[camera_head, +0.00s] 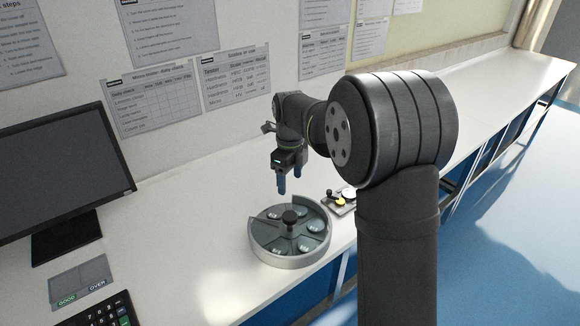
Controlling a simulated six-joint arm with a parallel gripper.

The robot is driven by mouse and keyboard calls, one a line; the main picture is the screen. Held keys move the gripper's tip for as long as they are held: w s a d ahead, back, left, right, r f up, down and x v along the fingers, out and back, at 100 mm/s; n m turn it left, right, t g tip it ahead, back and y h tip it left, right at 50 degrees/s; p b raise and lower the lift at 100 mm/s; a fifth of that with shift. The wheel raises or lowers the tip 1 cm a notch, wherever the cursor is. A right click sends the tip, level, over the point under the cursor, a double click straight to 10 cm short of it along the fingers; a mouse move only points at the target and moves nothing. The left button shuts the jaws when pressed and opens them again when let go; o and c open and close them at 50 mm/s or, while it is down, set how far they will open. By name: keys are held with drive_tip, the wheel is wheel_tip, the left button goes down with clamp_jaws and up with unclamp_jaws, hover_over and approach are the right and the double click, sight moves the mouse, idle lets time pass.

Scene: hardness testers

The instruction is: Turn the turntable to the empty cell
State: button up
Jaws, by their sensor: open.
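The turntable (262,254) is a round grey tray with a raised rim, standing on the white bench. Its top is split into wedge-shaped cells, and a dark knob (290,217) stands at its centre. Several cells hold small light pieces; I cannot tell for sure which cell is empty. A gap in the rim shows at the back. My gripper (289,185) points down above the back of the turntable, apart from the knob. Its blue fingers are open with nothing visible between them. My arm hides part of the bench to the right.
A small device (341,201) with a yellow part sits right of the turntable. A monitor (62,170) stands at left, with a GOOD/OVER card (82,282) and a black keypad (103,312) in front. The white bench (185,235) between them is clear.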

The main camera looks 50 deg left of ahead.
sight(290, 215)
wheel_tip(290, 215, up, 4)
drive_tip(key=shift+f, duration=0.1)
drive_tip(key=shift+f, duration=0.1)
idle(0.6)
wheel_tip(290, 215, down, 17)
drive_tip(key=shift+f, duration=0.15)
idle(0.4)
drive_tip(key=n, duration=0.4)
drive_tip(key=shift+n, duration=0.3)
drive_tip(key=n, duration=0.5)
idle(2.2)
